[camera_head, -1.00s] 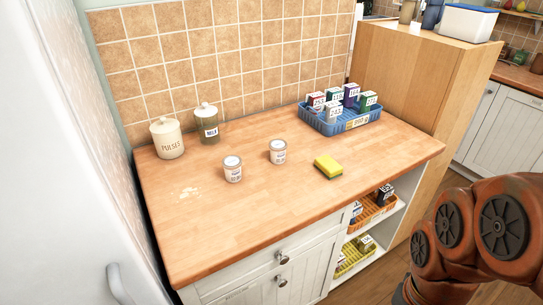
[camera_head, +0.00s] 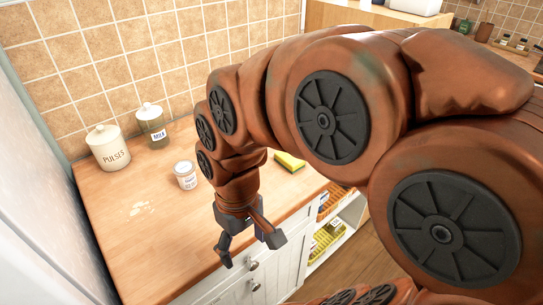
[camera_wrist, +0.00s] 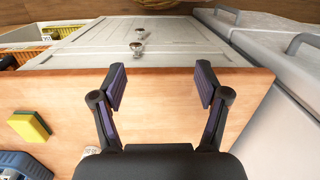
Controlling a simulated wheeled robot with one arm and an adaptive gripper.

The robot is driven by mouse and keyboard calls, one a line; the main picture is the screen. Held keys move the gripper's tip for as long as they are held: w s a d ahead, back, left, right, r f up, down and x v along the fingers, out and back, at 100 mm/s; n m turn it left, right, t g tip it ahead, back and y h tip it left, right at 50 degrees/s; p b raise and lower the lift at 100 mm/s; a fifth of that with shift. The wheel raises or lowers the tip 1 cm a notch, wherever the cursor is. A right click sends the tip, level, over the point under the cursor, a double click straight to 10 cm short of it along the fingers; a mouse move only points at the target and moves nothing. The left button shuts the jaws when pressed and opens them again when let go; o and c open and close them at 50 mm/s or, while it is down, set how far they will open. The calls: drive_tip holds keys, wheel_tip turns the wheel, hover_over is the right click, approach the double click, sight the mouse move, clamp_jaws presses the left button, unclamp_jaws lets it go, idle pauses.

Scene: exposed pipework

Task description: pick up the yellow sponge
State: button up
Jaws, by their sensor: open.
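The yellow sponge (camera_head: 290,161) lies flat on the wooden counter (camera_head: 150,225), just right of my forearm in the head view, which partly covers it. In the wrist view the sponge (camera_wrist: 29,125) is at the left, yellow with a dark green side. My gripper (camera_head: 250,250) points down near the counter's front edge, in front of and to the left of the sponge. Its two fingers are apart with nothing between them. In the wrist view my gripper (camera_wrist: 161,88) is over bare wood, with the sponge well off to its left.
A white labelled can (camera_head: 185,175), a green-glass jar (camera_head: 152,126) and a cream PULSES canister (camera_head: 108,147) stand on the counter. The blue basket (camera_wrist: 25,164) shows at the wrist view's lower left. Drawer knobs (camera_wrist: 136,46) stick out below the front edge.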

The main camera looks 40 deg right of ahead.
drive_tip(key=shift+o, duration=0.6)
drive_tip(key=w+d+t, duration=0.1)
drive_tip(key=w+d, duration=0.3)
drive_tip(key=w, duration=0.3)
drive_tip(key=shift+d+r+y, duration=0.2)
drive_tip(key=shift+d+y, duration=0.1)
drive_tip(key=m+t+h+b, duration=0.1)
drive_tip(key=t+b, duration=0.1)
drive_tip(key=t, duration=0.2)
hover_over(296, 160)
drive_tip(key=shift+a+f, duration=0.1)
drive_tip(key=shift+d+f+p, duration=0.15)
drive_tip(key=shift+d+p, duration=0.05)
drive_tip(key=shift+p, duration=0.1)
drive_tip(key=shift+p+x, duration=1.3)
drive_tip(key=shift+x, duration=2.5)
drive_tip(key=shift+a, duration=0.1)
drive_tip(key=shift+c, duration=0.3)
